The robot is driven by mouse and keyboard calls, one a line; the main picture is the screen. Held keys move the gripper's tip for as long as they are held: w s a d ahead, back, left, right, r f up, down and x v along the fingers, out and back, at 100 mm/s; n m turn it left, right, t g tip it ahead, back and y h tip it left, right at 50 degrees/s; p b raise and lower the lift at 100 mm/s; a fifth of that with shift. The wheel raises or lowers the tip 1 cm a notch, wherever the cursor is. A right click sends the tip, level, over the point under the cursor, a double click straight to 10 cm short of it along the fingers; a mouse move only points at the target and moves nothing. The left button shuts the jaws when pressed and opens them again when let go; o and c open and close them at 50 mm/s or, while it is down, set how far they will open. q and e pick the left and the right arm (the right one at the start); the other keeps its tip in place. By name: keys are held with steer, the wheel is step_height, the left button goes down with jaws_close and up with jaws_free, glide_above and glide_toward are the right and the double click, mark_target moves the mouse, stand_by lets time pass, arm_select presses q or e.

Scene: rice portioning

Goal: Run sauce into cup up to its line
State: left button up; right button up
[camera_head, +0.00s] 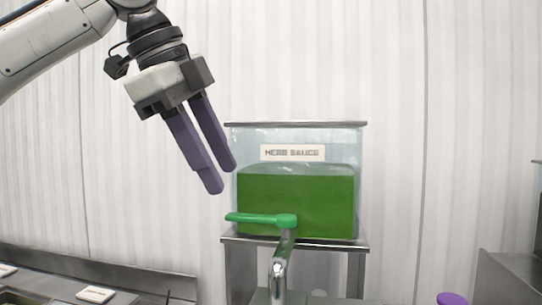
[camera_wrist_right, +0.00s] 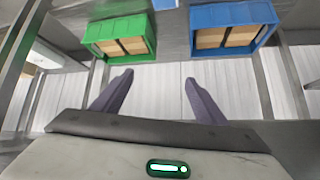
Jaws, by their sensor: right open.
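A clear tank of green herb sauce (camera_head: 296,200) stands on a metal stand in the head view, with a label on its front. Its tap (camera_head: 280,268) is a metal spout pointing down at the bottom of the picture. The green lever (camera_head: 258,218) on top of the tap points left. My left gripper (camera_head: 226,179) is open and empty, up and left of the lever, with its fingertips by the tank's left side and apart from the lever. My right gripper (camera_wrist_right: 157,78) is open in the right wrist view, with nothing between its fingers. No cup shows in either view.
In the right wrist view, a green crate (camera_wrist_right: 119,21) and a blue crate (camera_wrist_right: 231,14) lie beyond the fingers. The metal stand (camera_head: 240,265) is under the tank. A counter (camera_head: 120,274) runs along the lower left. A purple rounded shape (camera_head: 452,298) shows at the lower right.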

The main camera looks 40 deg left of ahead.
mark_target(245, 215)
arm_select(q)
steer(key=x, duration=0.8)
steer(key=shift+d+f, duration=0.25)
steer(key=shift+f, duration=0.1)
steer(key=shift+c, duration=0.3)
steer(key=shift+w, duration=0.1)
steer(key=c, duration=0.8)
